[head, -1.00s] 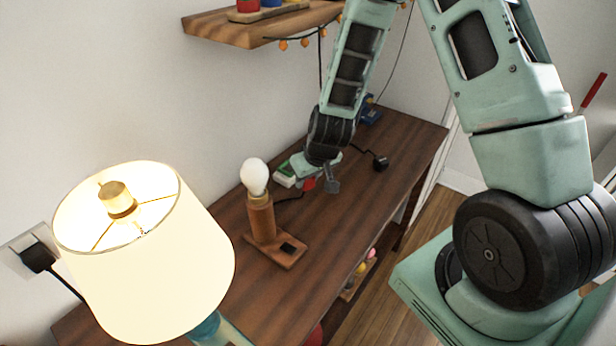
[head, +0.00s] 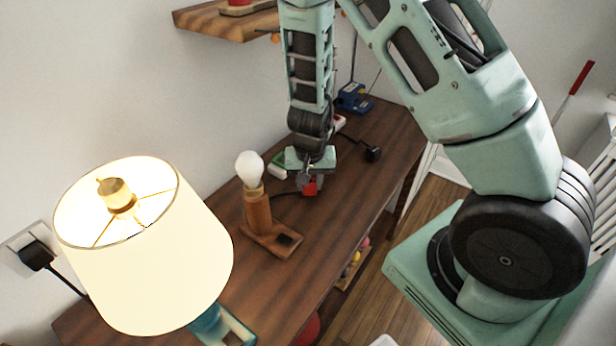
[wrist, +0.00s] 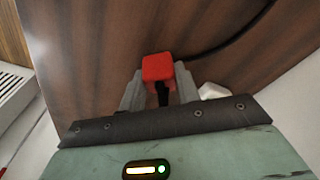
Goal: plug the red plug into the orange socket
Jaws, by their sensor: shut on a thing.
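The red plug (head: 311,188) is at my gripper's tip, over the brown wooden desk in the head view. In the wrist view the red plug (wrist: 158,68) sits between the two grey fingers. My gripper (head: 308,184) points down and is shut on it; the fingers also show in the wrist view (wrist: 159,88). I cannot tell whether the plug touches the desk. A dark cord leads from near the plug toward the bulb lamp (head: 257,210). I cannot make out an orange socket; a white and green block (head: 278,171) is partly hidden behind my gripper.
The unlit bulb lamp stands on the desk (head: 350,200) left of my gripper. A lit shaded lamp (head: 150,260) fills the left foreground. A black plug (head: 373,153) and a blue object (head: 354,98) lie farther back. A wooden shelf (head: 225,22) hangs above. The desk's front right is clear.

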